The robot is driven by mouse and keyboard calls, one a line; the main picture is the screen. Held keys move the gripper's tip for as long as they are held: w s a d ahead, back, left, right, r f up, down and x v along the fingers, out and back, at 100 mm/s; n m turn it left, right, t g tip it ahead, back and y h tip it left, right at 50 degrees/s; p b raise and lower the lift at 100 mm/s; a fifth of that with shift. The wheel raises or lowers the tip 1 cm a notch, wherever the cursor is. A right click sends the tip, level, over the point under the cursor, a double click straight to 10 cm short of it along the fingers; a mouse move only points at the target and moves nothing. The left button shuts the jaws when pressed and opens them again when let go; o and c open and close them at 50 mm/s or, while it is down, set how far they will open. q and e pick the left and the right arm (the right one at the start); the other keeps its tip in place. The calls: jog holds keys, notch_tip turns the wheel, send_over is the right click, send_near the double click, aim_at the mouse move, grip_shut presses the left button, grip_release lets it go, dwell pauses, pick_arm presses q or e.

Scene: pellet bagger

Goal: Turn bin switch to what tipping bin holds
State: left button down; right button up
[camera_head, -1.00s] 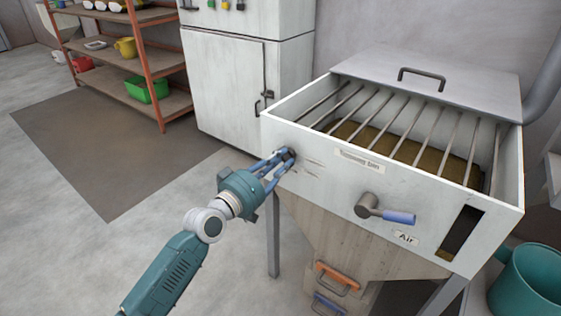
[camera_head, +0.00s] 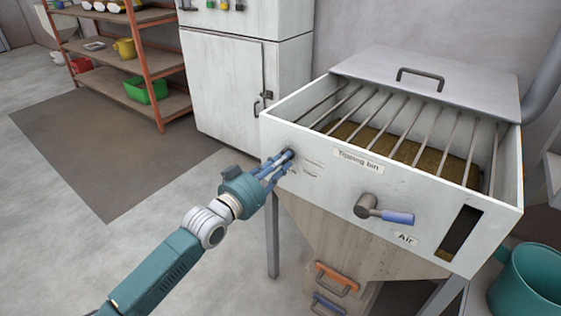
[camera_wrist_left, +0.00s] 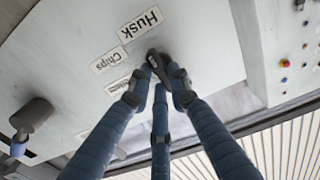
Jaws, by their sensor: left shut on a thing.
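The tipping bin (camera_head: 300,147) is a white steel hopper with bars over a golden-brown fill (camera_head: 430,158); I cannot tell its kind from here. The bin switch (camera_wrist_left: 154,60) is a small dark knob on the bin's front, mostly hidden by my fingers. Beside it in the left wrist view are labels "Husk" (camera_wrist_left: 140,24), "Chips" (camera_wrist_left: 109,61) and a third (camera_wrist_left: 118,86), partly covered. My left gripper (camera_head: 284,162) is shut on the switch; its fingers also show in the left wrist view (camera_wrist_left: 160,82). The knob's exact pointing is unclear. My right gripper is out of view.
A handle with a blue grip (camera_head: 397,216) sticks out of the bin front above the "Air" label (camera_head: 405,238). Orange (camera_head: 338,278) and blue handles are below. A teal bucket (camera_head: 525,285) stands at right, a white cabinet (camera_head: 225,85) behind. The floor at left is clear.

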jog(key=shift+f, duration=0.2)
pick_arm(q)
jog(key=shift+f+m, duration=0.1)
jog(key=shift+m, duration=0.2)
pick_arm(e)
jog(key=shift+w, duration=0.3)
pick_arm(q)
jog(key=c, duration=1.6)
grip_release()
jog(key=v, duration=1.2)
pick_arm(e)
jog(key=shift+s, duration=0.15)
